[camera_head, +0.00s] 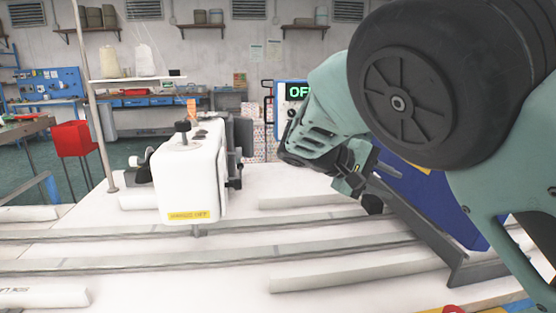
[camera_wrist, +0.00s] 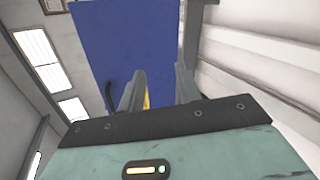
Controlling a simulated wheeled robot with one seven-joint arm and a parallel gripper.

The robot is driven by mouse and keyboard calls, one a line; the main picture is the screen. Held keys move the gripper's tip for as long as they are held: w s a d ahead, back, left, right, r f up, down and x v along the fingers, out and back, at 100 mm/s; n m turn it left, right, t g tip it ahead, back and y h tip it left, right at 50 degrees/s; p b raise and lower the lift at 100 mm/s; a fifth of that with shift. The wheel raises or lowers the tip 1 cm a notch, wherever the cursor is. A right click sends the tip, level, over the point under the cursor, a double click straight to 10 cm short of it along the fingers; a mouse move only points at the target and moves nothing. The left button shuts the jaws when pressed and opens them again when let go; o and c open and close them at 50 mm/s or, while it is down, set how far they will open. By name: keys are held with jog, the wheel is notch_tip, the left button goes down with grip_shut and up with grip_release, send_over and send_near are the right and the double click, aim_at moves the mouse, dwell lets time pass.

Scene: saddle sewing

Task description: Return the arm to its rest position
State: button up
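My arm reaches in from the right of the head view, with its large dark wheel-like joint at the upper right. My gripper (camera_head: 376,188) hangs above the white table, in front of a blue panel (camera_head: 440,200). In the wrist view, the two fingers of my gripper (camera_wrist: 160,86) stand apart with nothing seen held between them. The blue panel (camera_wrist: 120,45) fills the space beyond the fingers, with a thin yellow strip near the left finger.
A white sewing machine (camera_head: 190,175) stands on the white table (camera_head: 110,245) left of my gripper. Grey rails cross the table. A display (camera_head: 296,92) is behind my arm. A thread stand (camera_head: 135,78) and a red bin (camera_head: 72,138) are at the left.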

jog(key=s+a+f+n+g+y, duration=0.2)
jog(key=s+f+y, duration=0.55)
jog(key=s, duration=0.25)
jog(key=s+a+n+y, duration=0.1)
jog(key=s+a+y, duration=0.2)
jog(key=s, duration=0.8)
jog(key=s+a+f+n+y, duration=0.1)
jog(key=s+a+y, duration=0.2)
jog(key=s, duration=0.8)
jog(key=shift+a+f+t, duration=0.15)
jog(key=shift+f+t, duration=0.15)
jog(key=shift+t, duration=0.1)
